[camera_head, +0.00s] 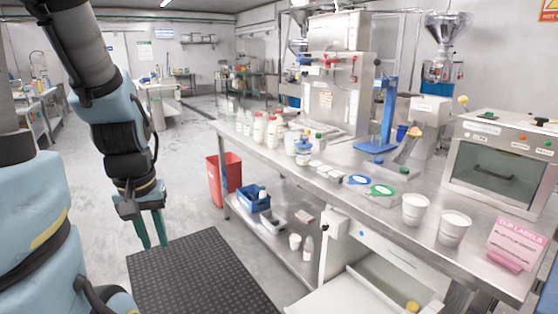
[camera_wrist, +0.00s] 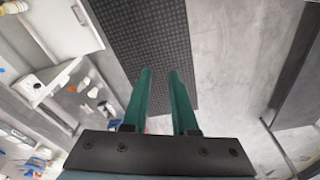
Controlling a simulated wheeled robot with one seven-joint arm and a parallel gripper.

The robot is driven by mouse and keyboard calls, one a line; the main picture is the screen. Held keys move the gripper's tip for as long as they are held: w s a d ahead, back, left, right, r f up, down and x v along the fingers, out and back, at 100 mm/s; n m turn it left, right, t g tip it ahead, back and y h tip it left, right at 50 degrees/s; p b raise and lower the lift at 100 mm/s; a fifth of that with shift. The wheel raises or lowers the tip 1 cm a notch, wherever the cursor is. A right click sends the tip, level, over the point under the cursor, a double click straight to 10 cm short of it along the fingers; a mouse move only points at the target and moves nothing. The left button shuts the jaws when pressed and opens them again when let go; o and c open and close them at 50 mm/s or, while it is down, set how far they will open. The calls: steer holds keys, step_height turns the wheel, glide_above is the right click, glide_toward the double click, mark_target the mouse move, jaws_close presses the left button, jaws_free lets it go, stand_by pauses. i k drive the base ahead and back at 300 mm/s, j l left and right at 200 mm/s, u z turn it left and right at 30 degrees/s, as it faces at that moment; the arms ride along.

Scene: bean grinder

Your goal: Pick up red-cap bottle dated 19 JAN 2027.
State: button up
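Two white bottles with red caps stand on the far left part of the steel table in the head view, one red-cap bottle (camera_head: 259,128) and another red-cap bottle (camera_head: 272,132) beside it. Their date labels are too small to read. My gripper (camera_head: 150,246) hangs over the floor mat, left of the table and well apart from the bottles. Its two green fingers point down and stand apart with nothing between them. The fingers (camera_wrist: 159,72) also show open and empty in the wrist view.
The steel table (camera_head: 330,178) also carries a blue stand (camera_head: 385,125), white cups (camera_head: 415,208), a pink label sign (camera_head: 515,242) and a steel oven (camera_head: 500,160). An open drawer (camera_head: 365,290) juts out in front. A red bin (camera_head: 224,178) stands at the table's left end. The black mat (camera_head: 195,275) is clear.

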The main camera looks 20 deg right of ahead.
mark_target(259, 127)
steer(key=i+j, duration=0.2)
steer(key=i, duration=0.35)
steer(key=i+j, duration=0.2)
steer(key=i, duration=0.3)
steer(key=i+l, duration=0.15)
steer(key=i, duration=0.25)
steer(key=i+l+u, duration=0.1)
steer(key=i, duration=0.3)
steer(key=l, duration=0.25)
steer(key=i+l, duration=0.15)
